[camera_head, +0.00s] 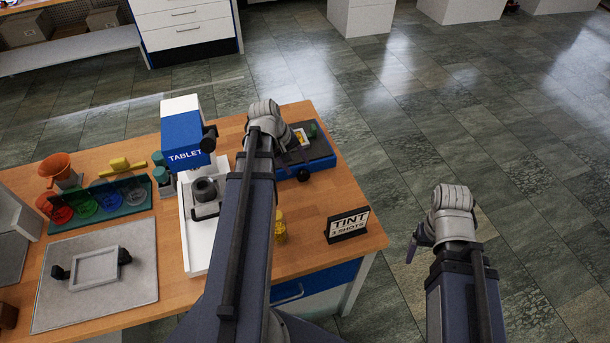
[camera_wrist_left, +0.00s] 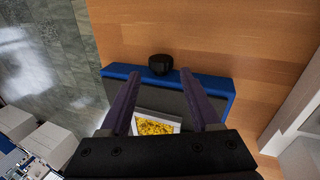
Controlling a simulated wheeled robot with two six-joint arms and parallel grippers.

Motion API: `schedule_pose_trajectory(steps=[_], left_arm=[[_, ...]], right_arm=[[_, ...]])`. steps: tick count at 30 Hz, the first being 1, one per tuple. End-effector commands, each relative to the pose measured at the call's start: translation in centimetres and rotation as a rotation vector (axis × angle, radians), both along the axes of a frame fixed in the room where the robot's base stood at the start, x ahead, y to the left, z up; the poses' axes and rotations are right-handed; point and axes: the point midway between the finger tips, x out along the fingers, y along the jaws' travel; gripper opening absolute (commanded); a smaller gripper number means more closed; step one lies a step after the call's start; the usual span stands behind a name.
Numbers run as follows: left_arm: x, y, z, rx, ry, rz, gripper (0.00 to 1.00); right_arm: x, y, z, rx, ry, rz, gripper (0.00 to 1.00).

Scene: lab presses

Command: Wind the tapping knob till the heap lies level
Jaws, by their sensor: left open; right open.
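The tapping device (camera_head: 318,150) is a flat blue box with a dark top, at the right back of the wooden table. Its black tapping knob (camera_head: 303,174) sticks out at the front edge; it also shows in the left wrist view (camera_wrist_left: 160,64). A white tray on the device holds a yellow grainy heap (camera_wrist_left: 155,126), partly hidden by my gripper; I cannot tell how level it is. My left gripper (camera_head: 293,154) is open above the device, its fingers apart and pointing toward the knob, not around it. My right gripper (camera_head: 414,248) hangs open and empty beyond the table's right side.
A blue and white tablet press (camera_head: 184,137) stands left of my left arm. A TINT sign (camera_head: 348,225) and yellow weight-like piece (camera_head: 280,228) stand near the front right. Coloured dishes in a green rack (camera_head: 100,207) and a grey mat (camera_head: 140,275) lie left.

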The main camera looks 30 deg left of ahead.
Motion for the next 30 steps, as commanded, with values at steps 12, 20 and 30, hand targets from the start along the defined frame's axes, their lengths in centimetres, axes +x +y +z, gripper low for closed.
schedule_pose_trajectory(steps=[12,20,30], left_arm=[[1.4,-0.9,-5.2,0.001,0.001,0.000,0.63],[1.9,-1.4,-6.8,0.000,0.001,-0.001,0.63],[1.9,-1.4,-6.7,0.001,0.001,0.000,0.54]], right_arm=[[0.0,0.0,-5.2,0.000,0.000,0.000,0.81],[0.0,0.0,-6.8,0.000,0.000,0.000,0.81],[0.0,0.0,-6.7,0.000,0.000,0.000,0.81]])
